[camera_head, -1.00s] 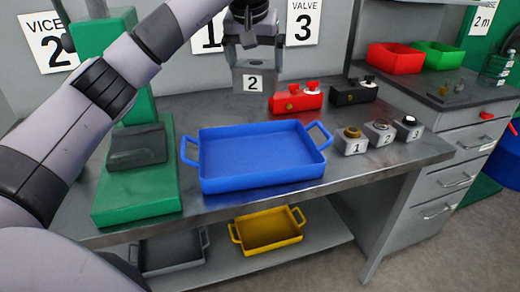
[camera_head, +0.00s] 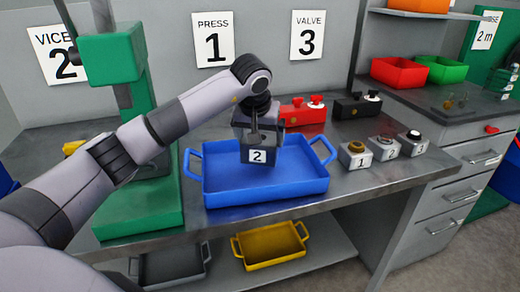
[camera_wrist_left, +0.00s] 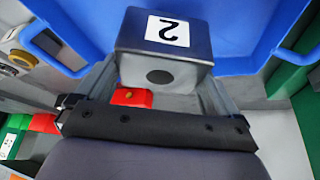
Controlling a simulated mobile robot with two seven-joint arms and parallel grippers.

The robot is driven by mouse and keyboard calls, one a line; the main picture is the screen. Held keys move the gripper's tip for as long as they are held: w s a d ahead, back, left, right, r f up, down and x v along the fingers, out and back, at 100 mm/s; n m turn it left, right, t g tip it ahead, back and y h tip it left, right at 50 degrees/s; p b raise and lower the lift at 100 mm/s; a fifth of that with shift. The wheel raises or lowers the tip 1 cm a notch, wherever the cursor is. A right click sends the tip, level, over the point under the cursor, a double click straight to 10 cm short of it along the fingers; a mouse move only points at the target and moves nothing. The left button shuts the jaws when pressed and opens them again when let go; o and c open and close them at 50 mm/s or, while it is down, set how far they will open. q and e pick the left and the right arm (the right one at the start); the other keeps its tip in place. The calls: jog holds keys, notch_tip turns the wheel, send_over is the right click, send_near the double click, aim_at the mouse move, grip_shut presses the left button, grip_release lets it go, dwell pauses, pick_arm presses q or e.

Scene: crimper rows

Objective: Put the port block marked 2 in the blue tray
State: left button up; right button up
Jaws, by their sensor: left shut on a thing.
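The port block marked 2 (camera_head: 257,156) is a grey block with a white label. My left gripper (camera_head: 258,138) is shut on it from above and holds it over the inside of the blue tray (camera_head: 265,198). In the left wrist view the block (camera_wrist_left: 165,48) sits between the fingers, with the blue tray (camera_wrist_left: 232,30) beyond it. I cannot tell whether the block touches the tray floor. My right gripper is not in view.
Three small grey blocks marked 1 (camera_head: 356,156), 2 (camera_head: 384,150) and 3 (camera_head: 412,144) stand right of the tray. A red valve block (camera_head: 303,113) and a black one (camera_head: 357,106) are behind. A green press (camera_head: 140,205) stands left.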

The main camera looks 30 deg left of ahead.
pick_arm(q)
jog(key=shift+w+f, duration=0.1)
jog(key=shift+f, duration=1.85)
